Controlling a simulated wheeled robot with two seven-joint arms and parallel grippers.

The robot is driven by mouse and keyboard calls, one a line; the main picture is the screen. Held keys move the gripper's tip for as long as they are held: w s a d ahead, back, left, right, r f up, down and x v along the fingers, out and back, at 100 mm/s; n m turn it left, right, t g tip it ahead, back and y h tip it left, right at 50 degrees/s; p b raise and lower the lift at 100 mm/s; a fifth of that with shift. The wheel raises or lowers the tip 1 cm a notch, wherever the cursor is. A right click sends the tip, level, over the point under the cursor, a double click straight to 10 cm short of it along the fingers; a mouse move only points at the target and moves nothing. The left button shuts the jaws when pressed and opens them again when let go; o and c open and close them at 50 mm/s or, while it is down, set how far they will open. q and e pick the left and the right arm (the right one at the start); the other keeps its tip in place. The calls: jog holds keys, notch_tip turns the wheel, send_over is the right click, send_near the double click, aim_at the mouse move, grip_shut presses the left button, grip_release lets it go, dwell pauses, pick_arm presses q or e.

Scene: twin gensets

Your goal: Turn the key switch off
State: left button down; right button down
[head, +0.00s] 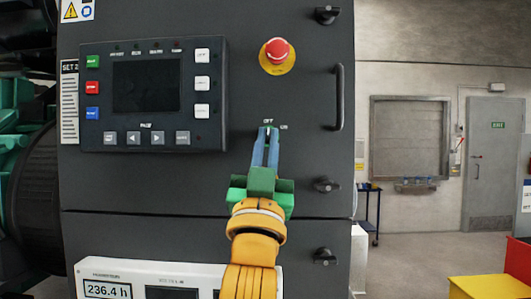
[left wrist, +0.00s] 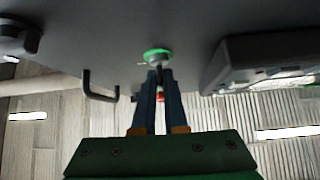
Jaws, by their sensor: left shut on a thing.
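The key switch sits on the dark cabinet door, below the red emergency stop. Its green ring (left wrist: 157,54) shows in the left wrist view, with the key just under it between my fingertips. In the head view the "OFF" and "ON" labels show around my fingertips, which hide most of the switch. My left gripper (head: 268,131) has blue fingers and is shut on the key; it also shows in the left wrist view (left wrist: 158,80). I cannot tell the key's exact angle. My right gripper is in neither view.
The control panel (head: 146,86) juts out left of the switch. The red emergency stop (head: 277,51) is above it, and a door handle (head: 338,97) stands out to the right. A white hour meter unit (head: 120,270) is at lower left.

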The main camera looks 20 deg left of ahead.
pick_arm(q)
jog(key=shift+n+g+y, duration=0.4)
jog(key=shift+n+y, duration=0.9)
jog(key=shift+n, duration=0.1)
jog(key=c, duration=1)
grip_release()
jog(key=shift+d, duration=0.1)
jog(key=shift+o, duration=0.2)
jog(key=b+v, duration=0.5)
jog(key=v, duration=0.2)
